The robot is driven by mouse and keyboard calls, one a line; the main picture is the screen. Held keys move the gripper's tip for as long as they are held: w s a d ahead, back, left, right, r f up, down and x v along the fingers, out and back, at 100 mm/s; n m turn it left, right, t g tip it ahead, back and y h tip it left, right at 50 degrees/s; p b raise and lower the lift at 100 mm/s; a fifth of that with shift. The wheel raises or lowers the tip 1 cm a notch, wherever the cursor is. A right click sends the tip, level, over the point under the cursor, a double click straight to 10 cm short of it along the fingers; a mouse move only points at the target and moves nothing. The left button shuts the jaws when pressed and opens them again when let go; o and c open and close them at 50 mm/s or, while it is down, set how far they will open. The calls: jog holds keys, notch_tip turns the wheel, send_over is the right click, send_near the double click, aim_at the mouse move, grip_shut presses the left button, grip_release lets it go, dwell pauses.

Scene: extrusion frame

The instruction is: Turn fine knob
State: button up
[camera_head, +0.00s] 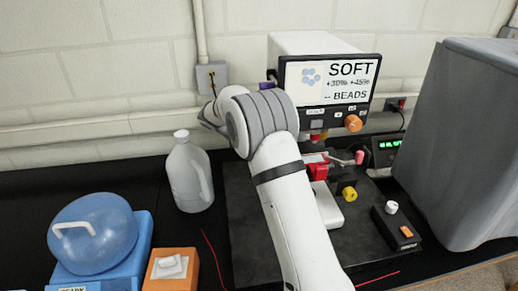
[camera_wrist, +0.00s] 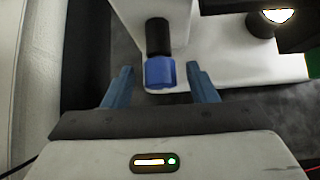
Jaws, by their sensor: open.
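In the wrist view, a blue knob (camera_wrist: 160,74) sits on the end of a black cylinder (camera_wrist: 158,37) that comes out of a white body (camera_wrist: 215,70). My gripper (camera_wrist: 160,66) is open. Its two blue fingers stand on either side of the blue knob, with a visible gap on each side. I see no contact. I cannot read any label that says which knob is the fine one. In the head view, my arm covers much of the instrument, and the blue knob and my fingertips are not clearly seen.
A display unit (camera_head: 330,78) reads SOFT and BEADS, with an orange knob (camera_head: 353,123) below. A yellow knob (camera_head: 349,193) and a control box (camera_head: 395,232) stand right of my arm. A jug (camera_head: 187,178) stands left. A grey cabinet (camera_head: 455,140) blocks the right.

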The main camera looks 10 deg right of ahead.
jog(key=shift+c, duration=0.2)
jog(key=c, duration=0.9)
jog(key=shift+f+t+b, duration=0.15)
jog(key=shift+t+b, duration=0.15)
jog(key=shift+b, duration=0.45)
